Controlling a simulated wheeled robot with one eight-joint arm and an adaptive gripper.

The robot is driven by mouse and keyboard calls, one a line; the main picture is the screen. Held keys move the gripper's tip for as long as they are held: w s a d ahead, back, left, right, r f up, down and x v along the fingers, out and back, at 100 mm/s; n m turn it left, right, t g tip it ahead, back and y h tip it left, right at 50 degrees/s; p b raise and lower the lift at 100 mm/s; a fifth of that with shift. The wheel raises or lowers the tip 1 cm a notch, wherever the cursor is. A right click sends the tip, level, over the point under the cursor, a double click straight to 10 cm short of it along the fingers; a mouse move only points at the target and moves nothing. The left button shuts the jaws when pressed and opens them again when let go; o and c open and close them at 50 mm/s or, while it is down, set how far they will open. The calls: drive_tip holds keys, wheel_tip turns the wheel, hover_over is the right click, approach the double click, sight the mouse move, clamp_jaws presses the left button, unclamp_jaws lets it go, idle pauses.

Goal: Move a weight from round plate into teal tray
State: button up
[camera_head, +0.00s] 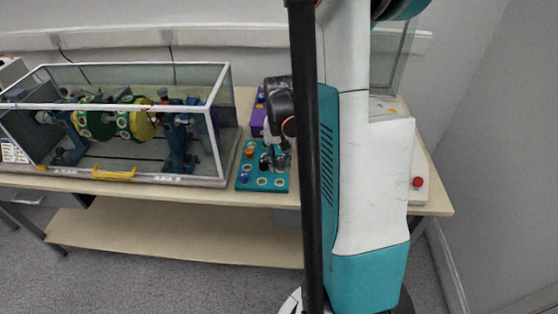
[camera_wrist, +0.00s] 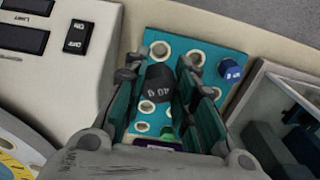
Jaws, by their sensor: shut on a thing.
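The teal tray (camera_head: 270,189) lies on the bench in the head view, with rows of light-rimmed round holes. In the wrist view the tray (camera_wrist: 178,43) is below my fingers. My gripper (camera_wrist: 163,76) is shut on a black weight marked 40 g (camera_wrist: 158,86), which is over the tray; I cannot tell whether it touches a hole. In the head view my gripper (camera_head: 275,160) is above the tray's right part. A blue weight (camera_wrist: 231,70) and a green weight (camera_wrist: 167,132) are on the tray. An orange weight (camera_head: 249,153) shows at its left.
A clear-walled case (camera_head: 215,135) with green and yellow discs stands left of the tray. A pale device with black switches (camera_wrist: 75,38) and a partly visible round plate (camera_wrist: 20,150) are left in the wrist view.

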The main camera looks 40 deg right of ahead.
drive_tip(key=shift+f+b, duration=1.8)
drive_tip(key=shift+f, duration=0.9)
drive_tip(key=shift+a+f+b, duration=0.1)
drive_tip(key=shift+f+b, duration=1)
drive_tip(key=shift+f, duration=0.1)
drive_tip(key=o, duration=1)
drive_tip(key=shift+o, duration=0.2)
drive_tip(key=shift+r, duration=0.15)
wheel_tip(320, 180, up, 12)
drive_tip(key=shift+f, duration=0.1)
